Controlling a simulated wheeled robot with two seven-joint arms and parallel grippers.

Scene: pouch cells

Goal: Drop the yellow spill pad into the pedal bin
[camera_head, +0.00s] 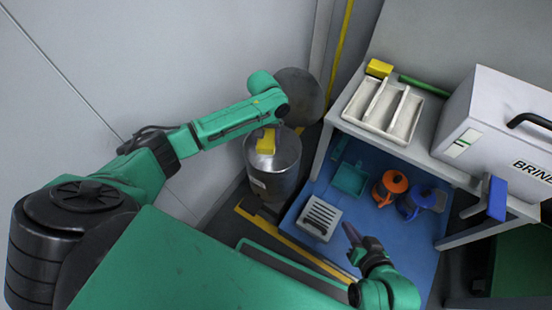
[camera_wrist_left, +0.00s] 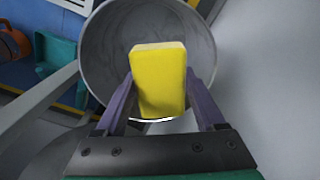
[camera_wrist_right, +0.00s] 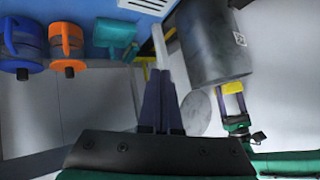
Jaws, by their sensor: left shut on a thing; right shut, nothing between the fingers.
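The yellow spill pad (camera_head: 266,142) is held at the mouth of the grey metal pedal bin (camera_head: 272,175). In the left wrist view the pad (camera_wrist_left: 159,80) sits between the two fingers of my left gripper (camera_wrist_left: 160,95), which is shut on it. The round bin opening (camera_wrist_left: 105,50) surrounds the pad in that view, and the bin looks empty inside. The bin lid (camera_head: 300,95) stands open behind it. My right gripper (camera_head: 350,235) is shut and empty, in front of the blue shelf; it also shows in the right wrist view (camera_wrist_right: 160,85).
A bench carries a divided tray (camera_head: 385,108), a yellow block (camera_head: 379,68) and a large white box (camera_head: 490,120). The blue lower surface (camera_head: 330,262) holds a slotted grey box (camera_head: 319,217), a teal dustpan-like item (camera_head: 350,179), an orange jug (camera_head: 390,186) and a blue jug (camera_head: 418,202).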

